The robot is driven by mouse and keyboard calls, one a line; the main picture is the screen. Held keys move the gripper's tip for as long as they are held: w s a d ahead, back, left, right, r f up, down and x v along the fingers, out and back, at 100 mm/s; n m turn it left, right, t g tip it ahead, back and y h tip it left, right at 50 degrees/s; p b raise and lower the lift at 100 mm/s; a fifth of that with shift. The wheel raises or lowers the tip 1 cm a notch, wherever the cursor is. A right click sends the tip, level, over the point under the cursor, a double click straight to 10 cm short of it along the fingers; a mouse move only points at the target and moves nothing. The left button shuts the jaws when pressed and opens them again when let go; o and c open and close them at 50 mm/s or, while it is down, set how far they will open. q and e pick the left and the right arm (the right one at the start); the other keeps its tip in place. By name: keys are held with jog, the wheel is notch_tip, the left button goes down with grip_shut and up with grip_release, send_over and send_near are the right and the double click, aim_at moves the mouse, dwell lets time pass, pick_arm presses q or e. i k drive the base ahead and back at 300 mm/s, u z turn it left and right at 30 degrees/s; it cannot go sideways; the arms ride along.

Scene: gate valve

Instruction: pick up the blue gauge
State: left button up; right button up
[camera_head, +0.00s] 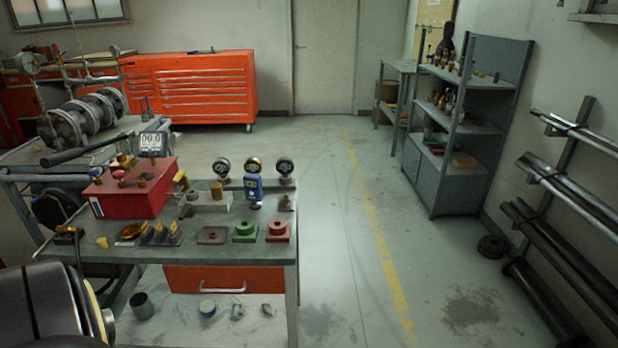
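The blue gauge (254,189) stands upright near the back right of the grey workbench (200,262). It has a blue body with a small light display, and a round brass-coloured part shows right above it. A round dial gauge with a dark rim (222,166) stands to its left, and another dial gauge (285,167) stands close to its right. Neither of my grippers shows in the head view, and nothing is touching the blue gauge.
A red box (131,190) with brass fittings stands on the bench's left. Green (245,231) and red (278,230) flanged parts sit in front of the gauge. Open floor lies right of the bench, before a grey shelf (461,135) and a pipe rack (570,190).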

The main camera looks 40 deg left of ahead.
aim_at(252, 183)
jog(key=u, duration=0.35)
jog(key=i, duration=1.1)
jog(key=u, duration=0.85)
